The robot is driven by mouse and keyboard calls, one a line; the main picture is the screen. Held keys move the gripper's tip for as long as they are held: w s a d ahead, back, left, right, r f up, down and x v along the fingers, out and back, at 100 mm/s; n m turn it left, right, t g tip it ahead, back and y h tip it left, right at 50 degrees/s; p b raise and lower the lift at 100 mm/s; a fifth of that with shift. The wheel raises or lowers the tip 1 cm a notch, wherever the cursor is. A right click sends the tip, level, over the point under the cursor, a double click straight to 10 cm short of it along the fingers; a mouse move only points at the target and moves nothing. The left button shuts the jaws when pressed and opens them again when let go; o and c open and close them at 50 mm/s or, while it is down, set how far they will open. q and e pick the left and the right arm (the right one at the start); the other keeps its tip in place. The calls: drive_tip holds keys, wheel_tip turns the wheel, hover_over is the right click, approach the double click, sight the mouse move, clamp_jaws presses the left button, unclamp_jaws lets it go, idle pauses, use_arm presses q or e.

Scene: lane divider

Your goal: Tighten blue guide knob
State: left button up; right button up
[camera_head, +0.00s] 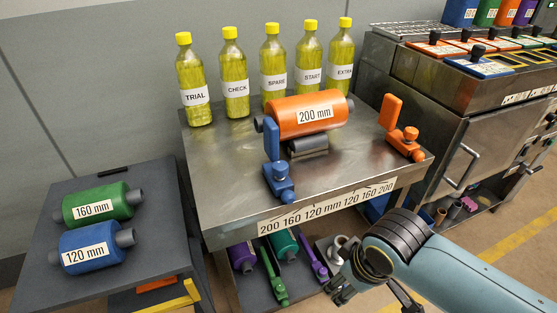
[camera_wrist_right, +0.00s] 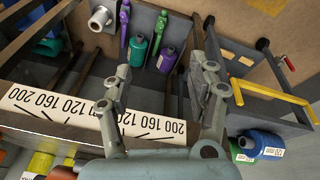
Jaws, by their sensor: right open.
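The blue guide (camera_head: 271,146) stands upright at the front middle of the metal table, left of the large orange roller (camera_head: 304,114) marked 200 mm. Its blue knob (camera_head: 280,178) sits on the foot of the guide, near the table's front edge. I cannot make out the knob in the right wrist view. My right gripper (camera_head: 342,289) is open and empty, in front of and below the table edge, to the lower right of the knob and apart from it. In the right wrist view, its two fingers (camera_wrist_right: 165,86) stand apart before the scale strip (camera_wrist_right: 92,118). My left gripper is not in view.
An orange guide (camera_head: 397,132) stands at the table's right. Several yellow bottles (camera_head: 233,82) line the back. A side table at left holds a green roller (camera_head: 97,205) and a blue roller (camera_head: 90,248). Coloured rollers and wrenches lie on the lower shelf (camera_head: 256,296).

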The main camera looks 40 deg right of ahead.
wheel_tip(320, 180, up, 9)
drive_tip(key=w+p, duration=0.2)
drive_tip(key=p, duration=0.1)
wheel_tip(320, 180, up, 11)
drive_tip(key=n+g+p, duration=0.3)
drive_tip(key=n, duration=0.8)
hover_over(280, 165)
drive_tip(key=shift+r+y, duration=0.15)
drive_tip(key=shift+y, duration=0.25)
drive_tip(key=shift+w+n, duration=0.1)
drive_tip(key=shift+n, duration=0.3)
wheel_tip(280, 165, down, 11)
drive_tip(key=shift+r+b, duration=0.2)
drive_tip(key=shift+b, duration=0.3)
drive_tip(key=shift+c, duration=0.2)
drive_tip(key=c, duration=1.2)
